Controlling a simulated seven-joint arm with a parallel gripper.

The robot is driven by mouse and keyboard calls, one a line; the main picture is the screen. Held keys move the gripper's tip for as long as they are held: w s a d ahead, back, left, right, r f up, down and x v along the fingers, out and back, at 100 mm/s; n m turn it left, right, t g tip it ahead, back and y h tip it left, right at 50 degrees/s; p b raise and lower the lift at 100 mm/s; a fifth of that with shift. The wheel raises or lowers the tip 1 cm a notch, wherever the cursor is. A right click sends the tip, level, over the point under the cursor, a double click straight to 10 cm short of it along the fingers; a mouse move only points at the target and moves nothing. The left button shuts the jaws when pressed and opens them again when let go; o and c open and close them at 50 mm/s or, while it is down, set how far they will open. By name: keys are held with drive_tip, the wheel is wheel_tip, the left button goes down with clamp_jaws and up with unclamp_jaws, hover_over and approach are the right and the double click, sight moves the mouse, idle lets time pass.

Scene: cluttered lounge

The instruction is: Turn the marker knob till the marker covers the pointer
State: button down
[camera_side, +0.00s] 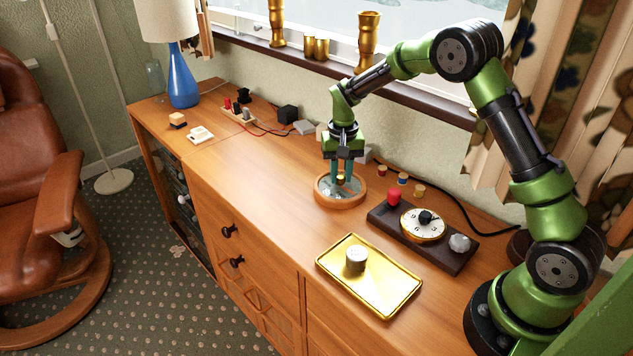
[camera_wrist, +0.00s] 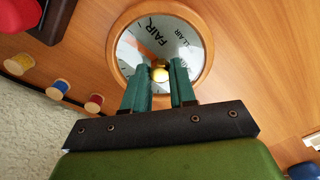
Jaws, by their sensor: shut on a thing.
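A round barometer (camera_side: 325,196) with a wooden rim lies face up on the cabinet top. In the wrist view its pale dial (camera_wrist: 190,50) shows the word FAIR and more lettering. The brass marker knob (camera_wrist: 160,74) stands at the dial's centre. My gripper (camera_side: 345,180) points down over the dial, its two green fingers shut on the knob, one on each side; the wrist view also shows my gripper (camera_wrist: 159,75). The fingers hide part of the dial. I cannot clearly make out the marker or the pointer, nor whether they line up.
A dark panel (camera_side: 452,257) with a clock dial, red knob and grey knob is right of the barometer. Small spools (camera_side: 403,178) lie behind it. A gold tray (camera_side: 340,282) holding a pale cylinder is in front.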

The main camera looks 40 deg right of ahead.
sight(341, 176)
idle(0.3)
drive_tip(key=c, duration=0.9)
unclamp_jaws()
wheel_tip(341, 176, up, 17)
